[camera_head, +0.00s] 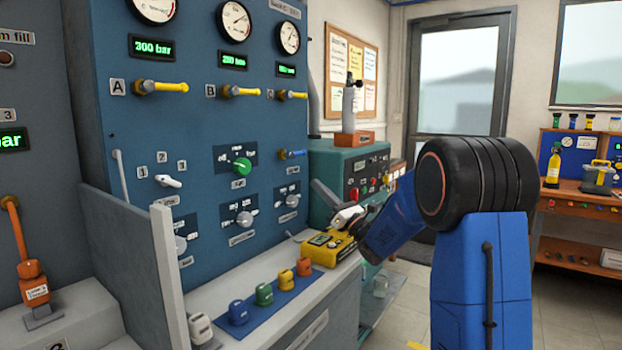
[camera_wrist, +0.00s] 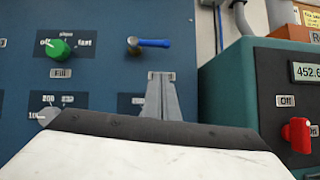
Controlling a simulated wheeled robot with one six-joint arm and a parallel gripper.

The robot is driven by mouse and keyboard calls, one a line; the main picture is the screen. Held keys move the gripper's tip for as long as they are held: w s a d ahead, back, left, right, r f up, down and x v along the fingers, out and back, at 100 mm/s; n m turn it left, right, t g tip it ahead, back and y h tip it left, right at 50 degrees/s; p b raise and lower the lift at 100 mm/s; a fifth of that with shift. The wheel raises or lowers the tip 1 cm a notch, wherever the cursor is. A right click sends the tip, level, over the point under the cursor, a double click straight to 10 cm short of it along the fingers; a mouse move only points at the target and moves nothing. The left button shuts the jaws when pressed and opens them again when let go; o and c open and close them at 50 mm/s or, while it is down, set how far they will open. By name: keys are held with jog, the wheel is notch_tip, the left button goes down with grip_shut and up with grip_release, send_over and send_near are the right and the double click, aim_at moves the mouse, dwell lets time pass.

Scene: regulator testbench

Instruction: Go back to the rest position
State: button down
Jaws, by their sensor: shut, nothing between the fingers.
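My gripper (camera_head: 322,194) is in front of the blue panel (camera_head: 215,120), above the yellow device (camera_head: 328,249) on the bench. In the wrist view my gripper (camera_wrist: 161,76) points up, its fingers together with nothing between them. Behind the fingers is the blue panel (camera_wrist: 100,50), with a green knob (camera_wrist: 60,49) to the left and a blue-handled valve (camera_wrist: 148,43) just above the fingertips. The green knob also shows in the head view (camera_head: 242,165). I cannot tell how far the fingertips are from the panel.
A teal cabinet (camera_head: 340,165) stands right of the panel. Several coloured knobs, among them a green one (camera_head: 264,295), stand on the bench. A grey upright partition (camera_head: 165,270) is at the left. Open floor (camera_head: 570,285) lies at the right, before a wooden workbench (camera_head: 570,190).

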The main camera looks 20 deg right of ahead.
jog(key=s+a+f+n+g+h, duration=0.1)
jog(key=s+f+n+g+h, duration=0.3)
jog(key=s, duration=1.2)
jog(key=s+a+f+n+g+h, duration=0.2)
jog(key=s+f+n+g+h, duration=0.2)
jog(key=s+f+n, duration=0.8)
jog(key=s+a+f+n+g+h, duration=0.2)
jog(key=s+f+n+g+h, duration=0.3)
jog(key=s+n, duration=1)
jog(key=s+f+g, duration=0.3)
jog(key=s, duration=0.4)
jog(key=shift+s, duration=0.15)
